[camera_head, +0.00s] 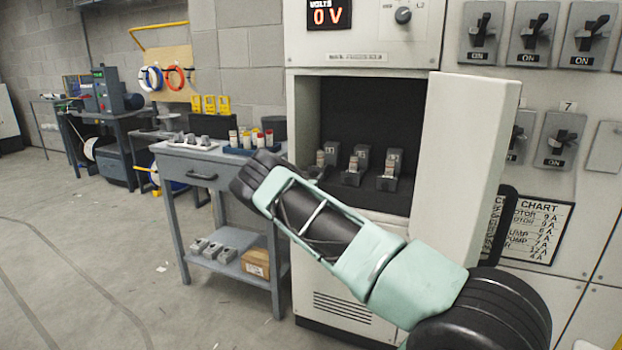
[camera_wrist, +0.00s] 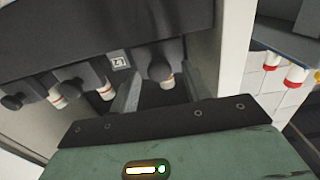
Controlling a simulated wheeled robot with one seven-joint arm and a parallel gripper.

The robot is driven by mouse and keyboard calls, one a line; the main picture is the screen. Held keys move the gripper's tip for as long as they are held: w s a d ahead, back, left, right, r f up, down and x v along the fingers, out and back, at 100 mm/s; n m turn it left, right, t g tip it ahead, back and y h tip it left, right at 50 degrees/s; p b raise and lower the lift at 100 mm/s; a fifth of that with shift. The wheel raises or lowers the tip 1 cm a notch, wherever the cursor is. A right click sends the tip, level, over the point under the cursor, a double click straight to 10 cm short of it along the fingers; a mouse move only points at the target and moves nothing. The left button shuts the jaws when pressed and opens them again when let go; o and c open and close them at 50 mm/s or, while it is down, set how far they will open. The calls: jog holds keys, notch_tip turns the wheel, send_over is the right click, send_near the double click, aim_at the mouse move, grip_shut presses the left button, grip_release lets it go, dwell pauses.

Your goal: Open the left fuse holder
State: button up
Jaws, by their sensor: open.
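The left fuse holder (camera_head: 327,158) is grey and sits at the left of a row of three in the dark cabinet recess. The middle holder (camera_head: 355,166) and the right holder (camera_head: 389,169) are beside it. The wrist view shows the row turned over, with the left fuse holder (camera_wrist: 160,69) on the right, its dark knob and white, red-banded fuse end showing. My gripper (camera_wrist: 160,88) is open, its two fingers on either side of that knob. I cannot tell whether they touch it.
The cabinet door (camera_head: 465,155) stands open on the right, close to my arm. A display (camera_head: 328,14) above the recess reads 0 V. A grey workbench (camera_head: 215,160) with fuses in a blue tray (camera_head: 252,150) stands to the left.

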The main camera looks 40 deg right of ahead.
grip_shut()
jog(key=p+v, duration=0.1)
jog(key=v, duration=0.8)
grip_release()
jog(key=shift+a, duration=0.1)
jog(key=v, duration=1.7)
jog(key=shift+s, duration=0.15)
